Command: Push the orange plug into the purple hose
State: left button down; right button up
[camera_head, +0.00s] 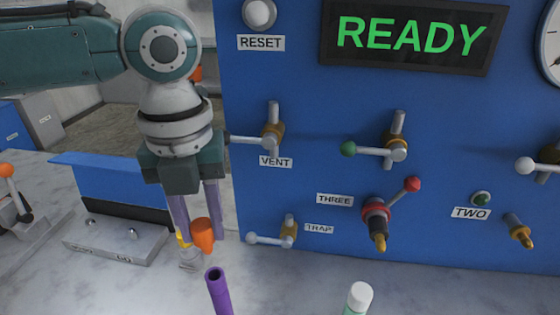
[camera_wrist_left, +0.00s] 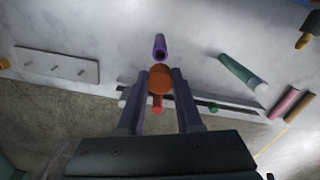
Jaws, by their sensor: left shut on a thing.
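The orange plug (camera_head: 203,235) is held between the fingertips of my left gripper (camera_head: 200,225). In the left wrist view the plug (camera_wrist_left: 159,79) also sits between the two fingers. The purple hose (camera_head: 218,292) hangs or stands with its open dark end facing up, just below and slightly right of the plug in the head view. In the left wrist view the purple hose (camera_wrist_left: 161,46) shows its open end close beyond the plug. Plug and hose look apart. My right gripper is not in either view.
A green hose with a white end (camera_head: 358,298) is to the right. A blue panel (camera_head: 310,190) with valves and a READY display stands behind. A blue and metal stand (camera_head: 120,235) is at left.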

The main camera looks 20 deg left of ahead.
aim_at(209, 252)
pick_arm(q)
jog(key=shift+f+b, duration=1.1)
jog(key=shift+f, duration=1)
jog(key=shift+r+p, duration=0.1)
jog(key=shift+p, duration=0.75)
jog(key=shift+f+b, duration=1.35)
jog(key=shift+f, duration=0.6)
jog(key=c, duration=0.5)
grip_release()
jog(key=shift+r, duration=0.1)
notch_tip(209, 252, up, 10)
jog(key=shift+f, duration=0.1)
